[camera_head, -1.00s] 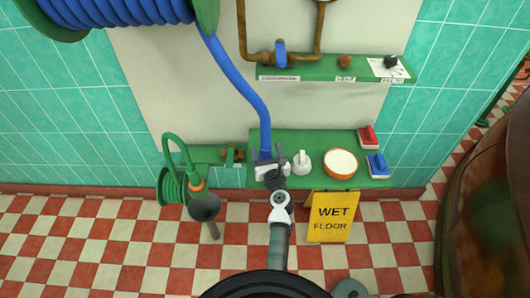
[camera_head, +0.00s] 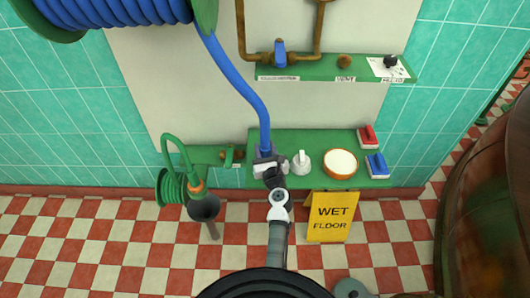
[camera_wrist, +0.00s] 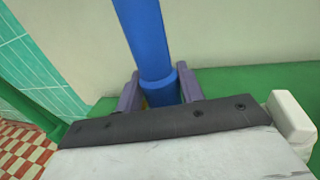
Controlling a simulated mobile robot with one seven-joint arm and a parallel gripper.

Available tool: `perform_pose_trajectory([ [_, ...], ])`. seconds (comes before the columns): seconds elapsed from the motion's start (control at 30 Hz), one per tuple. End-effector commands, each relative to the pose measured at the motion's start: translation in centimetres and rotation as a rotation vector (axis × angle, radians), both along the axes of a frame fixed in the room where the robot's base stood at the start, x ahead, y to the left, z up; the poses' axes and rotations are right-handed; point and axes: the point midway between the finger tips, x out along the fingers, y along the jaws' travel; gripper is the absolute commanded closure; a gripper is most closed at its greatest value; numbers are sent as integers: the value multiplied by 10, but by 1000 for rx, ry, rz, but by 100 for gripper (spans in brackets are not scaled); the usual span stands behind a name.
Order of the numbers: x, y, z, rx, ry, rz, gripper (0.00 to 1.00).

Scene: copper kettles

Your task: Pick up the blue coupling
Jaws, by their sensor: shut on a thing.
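The blue coupling (camera_wrist: 162,88) is the thicker blue collar at the lower end of the blue hose (camera_head: 243,88). In the wrist view it sits between the two purple-grey fingers of my gripper (camera_wrist: 158,92), one on each side. My gripper is shut on it. In the head view my gripper (camera_head: 265,153) is at the left end of the lower green shelf, at the hose's end. The coupling's lower part is hidden behind my gripper's body, so I cannot tell whether it touches the shelf.
On the green shelf (camera_head: 310,142) stand a white fitting (camera_head: 301,163), a round bowl (camera_head: 340,163), a red brush (camera_head: 368,137) and a blue brush (camera_head: 376,166). A yellow wet floor sign (camera_head: 330,217) stands below. A green hose coil (camera_head: 172,187) hangs left. A large copper vessel (camera_head: 490,190) fills the right.

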Motion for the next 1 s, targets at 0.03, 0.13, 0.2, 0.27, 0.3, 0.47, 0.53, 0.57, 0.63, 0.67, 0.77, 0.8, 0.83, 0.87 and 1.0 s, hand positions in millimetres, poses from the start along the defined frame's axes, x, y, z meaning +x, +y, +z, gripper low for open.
perform_pose_trajectory([
  [0.03, 0, 0, 6, 0, -4, 0, 82],
  [0.13, 0, 0, 16, -1, -4, 0, 82],
  [0.2, 0, 0, 27, 0, -4, 0, 82],
  [0.27, 0, 0, 40, -1, -6, -1, 82],
  [0.3, 0, 0, 49, -1, -6, 0, 82],
  [0.47, 0, 0, 96, -2, -8, -1, 82],
  [0.53, 0, 0, 116, -2, -8, 0, 82],
  [0.57, 0, 0, 125, -1, -7, -1, 82],
  [0.63, 0, 0, 142, -1, -8, -1, 82],
  [0.67, 0, 0, 149, 0, -7, -1, 82],
  [0.77, 0, 0, 169, -2, -7, 0, 82],
  [0.8, 0, 0, 176, -1, -6, -1, 82],
  [0.83, 0, 0, 180, -1, -6, -2, 82],
  [0.87, 0, 0, 183, -1, -6, -1, 82],
  [1.0, 0, 0, 196, 0, -5, 0, 82],
])
